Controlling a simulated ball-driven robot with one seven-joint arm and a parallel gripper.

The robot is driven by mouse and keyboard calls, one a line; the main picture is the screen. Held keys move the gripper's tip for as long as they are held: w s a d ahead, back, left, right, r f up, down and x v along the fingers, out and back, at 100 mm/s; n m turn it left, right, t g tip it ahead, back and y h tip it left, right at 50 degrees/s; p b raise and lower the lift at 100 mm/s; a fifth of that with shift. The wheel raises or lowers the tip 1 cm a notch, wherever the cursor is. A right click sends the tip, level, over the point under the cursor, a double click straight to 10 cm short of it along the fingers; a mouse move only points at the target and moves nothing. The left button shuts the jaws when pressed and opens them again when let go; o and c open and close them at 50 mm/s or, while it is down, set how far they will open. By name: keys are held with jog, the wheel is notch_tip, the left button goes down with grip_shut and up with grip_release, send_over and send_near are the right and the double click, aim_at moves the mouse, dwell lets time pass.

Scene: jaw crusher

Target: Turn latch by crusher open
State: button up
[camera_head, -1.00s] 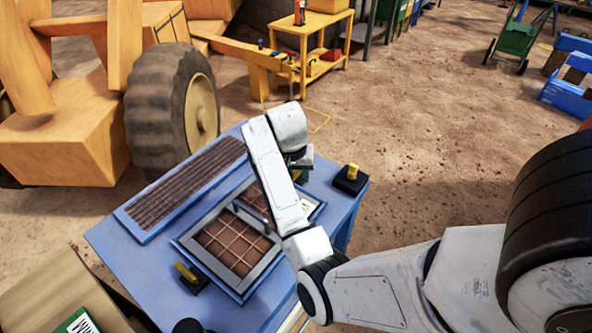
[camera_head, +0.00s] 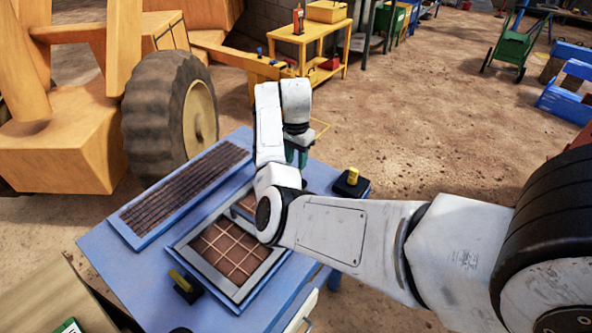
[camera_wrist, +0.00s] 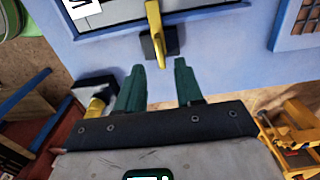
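My gripper (camera_head: 297,157) has dark green fingers and hangs over the far edge of the blue table, partly hidden by my wrist in the head view. In the wrist view my gripper (camera_wrist: 160,75) is open and empty. A latch with a yellow handle (camera_wrist: 154,28) on a black base lies just ahead of the fingertips, between them in the picture, beside a framed panel. I cannot tell whether they touch it. A second yellow-handled latch (camera_head: 352,178) stands at the table's right corner. Another latch (camera_head: 181,281) is at the panel's near left.
The blue table (camera_head: 110,245) carries a framed grid panel (camera_head: 228,252) and a long ribbed panel (camera_head: 185,195). A large wheel (camera_head: 165,110) of a yellow machine stands behind the table. A yellow cart (camera_head: 310,45) is farther back. Open dirt ground lies to the right.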

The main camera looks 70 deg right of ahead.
jog(key=shift+f, duration=2.55)
jog(key=shift+c, duration=0.4)
grip_shut()
